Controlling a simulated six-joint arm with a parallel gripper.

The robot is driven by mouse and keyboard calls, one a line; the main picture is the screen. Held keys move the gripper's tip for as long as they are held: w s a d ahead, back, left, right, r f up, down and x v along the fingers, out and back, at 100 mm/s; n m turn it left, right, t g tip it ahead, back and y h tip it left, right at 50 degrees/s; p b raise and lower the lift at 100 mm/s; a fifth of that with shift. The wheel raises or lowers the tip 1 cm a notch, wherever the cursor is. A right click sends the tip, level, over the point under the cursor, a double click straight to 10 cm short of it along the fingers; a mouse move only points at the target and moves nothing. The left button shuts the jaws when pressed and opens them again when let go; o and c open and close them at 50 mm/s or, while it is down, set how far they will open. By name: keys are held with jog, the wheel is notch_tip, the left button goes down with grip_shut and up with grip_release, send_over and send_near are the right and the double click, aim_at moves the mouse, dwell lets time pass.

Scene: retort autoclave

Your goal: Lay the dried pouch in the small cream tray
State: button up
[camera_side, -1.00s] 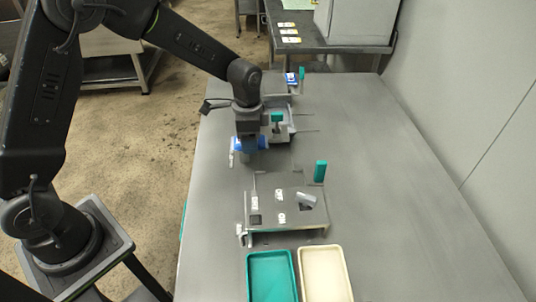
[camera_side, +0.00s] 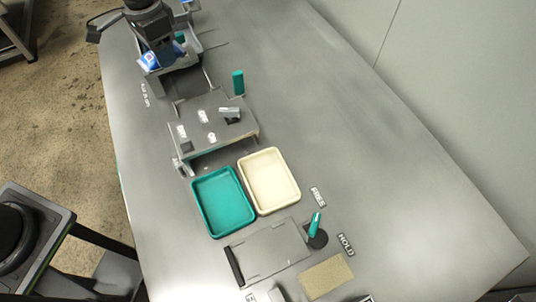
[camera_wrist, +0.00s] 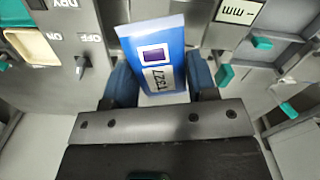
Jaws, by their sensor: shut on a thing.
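The pouch is blue and white with a dark square and printed characters; it stands between my gripper's blue fingers in the wrist view (camera_wrist: 158,58). In the side view, the pouch (camera_side: 149,60) is a small blue and white patch at the top left. My gripper (camera_side: 160,58) is shut on it, over the fixture at the far end of the table; it also shows in the wrist view (camera_wrist: 161,88). The small cream tray (camera_side: 269,180) lies empty on the table, well away from my gripper, beside a teal tray (camera_side: 223,202).
A raised grey fixture (camera_side: 215,120) with a teal upright handle (camera_side: 238,82) stands between my gripper and the trays. A flat panel (camera_side: 268,252) with a teal lever (camera_side: 315,223) lies nearer the camera. The table's right side is clear.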

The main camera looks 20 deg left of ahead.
jog(key=s+d+n, duration=0.1)
jog(key=d+n, duration=0.1)
jog(key=d, duration=0.3)
jog(key=s+d+n, duration=0.1)
jog(key=d+n, duration=0.2)
jog(key=d, duration=0.2)
jog(key=s+d+n, duration=0.1)
jog(key=d+n, duration=0.1)
jog(key=d, duration=0.4)
jog(key=shift+s+n, duration=0.3)
jog(key=shift+s, duration=0.1)
jog(key=s+d+n, duration=0.7)
jog(key=s+d, duration=0.1)
jog(key=d, duration=0.4)
send_over(269, 181)
notch_tip(269, 181, down, 12)
jog(key=shift+a+f, duration=0.1)
jog(key=shift+f, duration=2.25)
jog(key=shift+f, duration=0.15)
jog(key=o, duration=0.6)
jog(key=shift+o, duration=0.2)
notch_tip(269, 181, up, 12)
